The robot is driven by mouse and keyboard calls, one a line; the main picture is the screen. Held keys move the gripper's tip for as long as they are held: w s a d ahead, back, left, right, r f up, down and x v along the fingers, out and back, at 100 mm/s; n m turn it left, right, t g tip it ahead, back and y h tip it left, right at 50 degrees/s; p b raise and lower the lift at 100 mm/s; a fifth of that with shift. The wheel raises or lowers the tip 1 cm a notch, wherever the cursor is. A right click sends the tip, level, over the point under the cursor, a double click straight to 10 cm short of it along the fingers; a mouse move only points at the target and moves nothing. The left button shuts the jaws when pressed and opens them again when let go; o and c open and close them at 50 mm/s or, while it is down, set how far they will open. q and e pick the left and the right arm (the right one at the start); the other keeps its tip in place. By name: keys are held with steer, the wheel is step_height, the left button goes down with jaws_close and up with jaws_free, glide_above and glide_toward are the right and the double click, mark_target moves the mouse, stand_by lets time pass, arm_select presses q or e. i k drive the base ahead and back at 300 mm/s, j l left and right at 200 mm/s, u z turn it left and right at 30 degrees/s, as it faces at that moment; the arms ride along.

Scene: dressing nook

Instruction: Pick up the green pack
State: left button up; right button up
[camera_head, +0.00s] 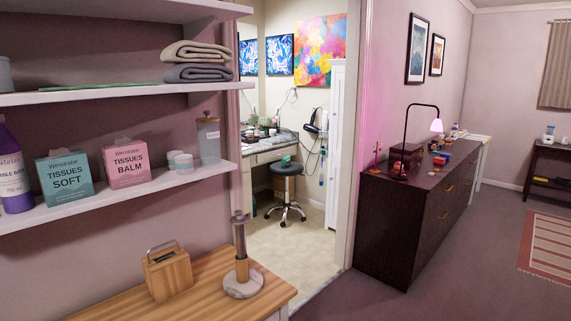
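A teal-green tissue box (65,178) labelled "TISSUES SOFT" stands upright on the lower wall shelf at the left. A pink tissue box (126,164) labelled "TISSUES BALM" stands to its right, with a gap between them. A purple bottle (12,165) stands just left of the green box, partly cut off by the picture edge. Neither of my grippers shows in the head view.
The lower shelf (215,174) also holds small white jars (180,161) and a clear canister (208,141). Folded towels (197,62) lie on the shelf above. A wooden table (206,283) below carries a wooden box (167,272) and a stand (241,262). Open floor lies right.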

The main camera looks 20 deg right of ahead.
mark_target(286, 162)
steer(key=i+l+z, duration=0.65)
steer(key=z, duration=0.15)
steer(key=i+l+z, duration=0.45)
steer(key=i+z, duration=0.25)
steer(key=i, duration=0.2)
steer(key=i+z, duration=0.4)
steer(key=i+u, duration=0.85)
steer(key=i, duration=0.15)
steer(key=i+l+u, duration=0.4)
steer(key=i+j+u, duration=0.25)
steer(key=i+u, duration=0.15)
steer(key=i, duration=0.2)
steer(key=i+j+u, duration=0.1)
steer(key=i+u, duration=0.3)
steer(key=i, duration=0.2)
steer(key=i+l+u, duration=0.1)
steer(key=i+u, duration=0.3)
steer(key=i, duration=0.2)
